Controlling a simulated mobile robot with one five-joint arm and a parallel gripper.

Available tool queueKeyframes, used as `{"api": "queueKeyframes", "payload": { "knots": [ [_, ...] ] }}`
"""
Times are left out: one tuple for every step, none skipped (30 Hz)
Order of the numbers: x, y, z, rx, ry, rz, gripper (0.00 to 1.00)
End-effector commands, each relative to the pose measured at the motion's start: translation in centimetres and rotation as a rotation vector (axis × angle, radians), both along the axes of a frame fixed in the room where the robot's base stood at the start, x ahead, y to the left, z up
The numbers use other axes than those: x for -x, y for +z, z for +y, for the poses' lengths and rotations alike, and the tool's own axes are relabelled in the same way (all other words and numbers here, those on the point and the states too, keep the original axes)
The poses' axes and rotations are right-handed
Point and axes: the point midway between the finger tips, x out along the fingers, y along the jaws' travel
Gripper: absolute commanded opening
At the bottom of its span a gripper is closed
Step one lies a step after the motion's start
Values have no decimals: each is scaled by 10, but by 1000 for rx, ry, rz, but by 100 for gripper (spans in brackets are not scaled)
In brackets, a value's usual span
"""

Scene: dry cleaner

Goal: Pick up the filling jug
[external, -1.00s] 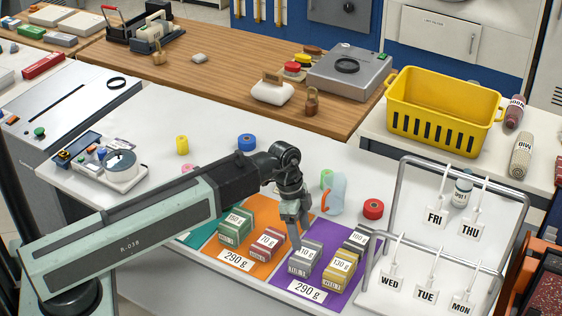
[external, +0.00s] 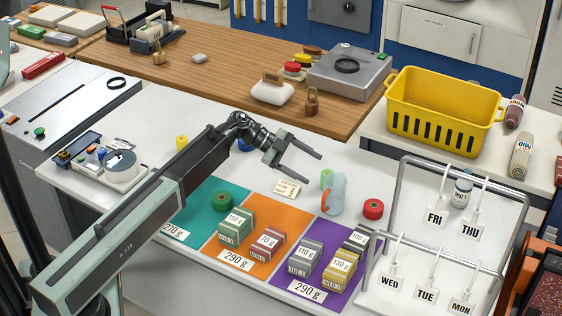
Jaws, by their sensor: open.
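The filling jug appears to be the small pale blue vessel (external: 336,192) standing on the white counter, between a light green roll and a red roll. It looks upright. My gripper (external: 314,168) is open and empty, its two fingers spread and pointing right. In the picture it is just above and left of the jug, apart from it. How high my gripper is above the counter is hard to tell from this one view.
The light green roll (external: 326,178) stands close left of the jug, the red roll (external: 373,208) to its right. Labelled boxes stand on the orange mat (external: 285,217) and purple mat (external: 318,226) in front. A metal rack (external: 403,205) with hanging day tags is at right.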

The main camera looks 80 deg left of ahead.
Motion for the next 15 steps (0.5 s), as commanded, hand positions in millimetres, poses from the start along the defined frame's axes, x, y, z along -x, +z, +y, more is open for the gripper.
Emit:
{"api": "queueKeyframes", "payload": {
  "knots": [
    [-4,-18,-5,56,21,13,68],
    [-6,-22,-8,98,37,25,68],
    [-9,-28,-12,152,58,42,68],
    [-11,-31,-15,195,72,55,68],
    [-13,-35,-19,235,87,70,68],
    [-16,-40,-23,289,106,89,68],
    [-18,-42,-26,326,118,102,68],
    [-20,-46,-29,363,130,118,68],
    [-22,-49,-33,408,144,134,68],
    [-23,-51,-36,438,153,146,68],
    [-24,-51,-37,461,161,156,68],
    [-25,-52,-39,486,169,166,68],
    [-26,-51,-40,498,174,172,68],
    [-26,-50,-40,505,175,175,68],
    [-26,-49,-41,510,177,177,68]
  ]
}}
